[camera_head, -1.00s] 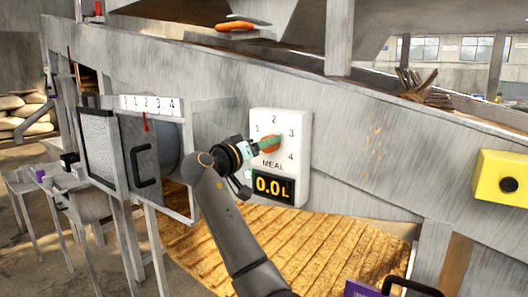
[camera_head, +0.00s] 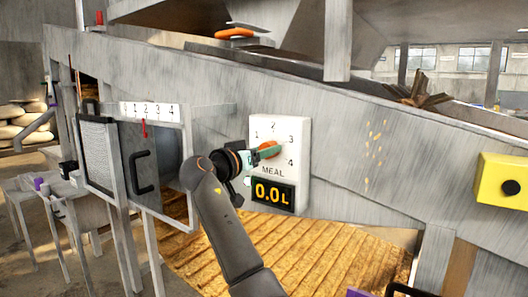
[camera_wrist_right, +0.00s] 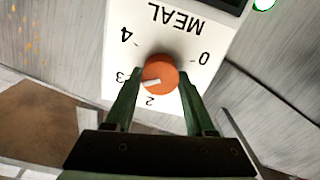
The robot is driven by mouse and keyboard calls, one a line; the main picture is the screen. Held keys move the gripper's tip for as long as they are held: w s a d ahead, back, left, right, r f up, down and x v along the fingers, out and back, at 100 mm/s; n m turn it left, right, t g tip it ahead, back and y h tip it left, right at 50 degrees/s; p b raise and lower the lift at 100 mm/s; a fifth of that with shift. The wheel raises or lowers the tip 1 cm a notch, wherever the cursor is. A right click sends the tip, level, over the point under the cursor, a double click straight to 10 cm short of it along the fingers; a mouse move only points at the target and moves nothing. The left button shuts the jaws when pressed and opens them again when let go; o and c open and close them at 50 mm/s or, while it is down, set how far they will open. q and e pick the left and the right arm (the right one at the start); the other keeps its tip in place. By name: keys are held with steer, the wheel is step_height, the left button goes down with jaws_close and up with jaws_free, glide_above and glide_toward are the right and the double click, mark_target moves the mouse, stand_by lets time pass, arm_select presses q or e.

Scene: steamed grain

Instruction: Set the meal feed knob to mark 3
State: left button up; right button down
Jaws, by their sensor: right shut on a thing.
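The meal feed panel (camera_head: 296,182) is a white plate with numbered marks, the word MEAL and a display (camera_head: 273,194) reading 0.0 L. Its round orange knob (camera_head: 268,150) is partly hidden by my right gripper (camera_head: 262,153) in the head view. In the right wrist view the panel appears upside down, and the knob (camera_wrist_right: 161,72) sits between the two green fingers of my right gripper (camera_wrist_right: 155,98), which is shut on it. The knob's white pointer line is close to mark 3, slightly on the 2 side. My left gripper is not in view.
A grey hatch (camera_head: 140,155) with a black handle and a separate 0-to-4 scale (camera_head: 150,111) stands left of my right arm. A yellow box with a black button (camera_head: 505,180) is at the far right. Ribbed golden flooring (camera_head: 310,250) lies below.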

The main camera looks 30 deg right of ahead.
steer(key=shift+c, duration=2)
jaws_free()
steer(key=shift+o, duration=0.7)
steer(key=v, duration=1.2)
steer(key=shift+a, duration=0.25)
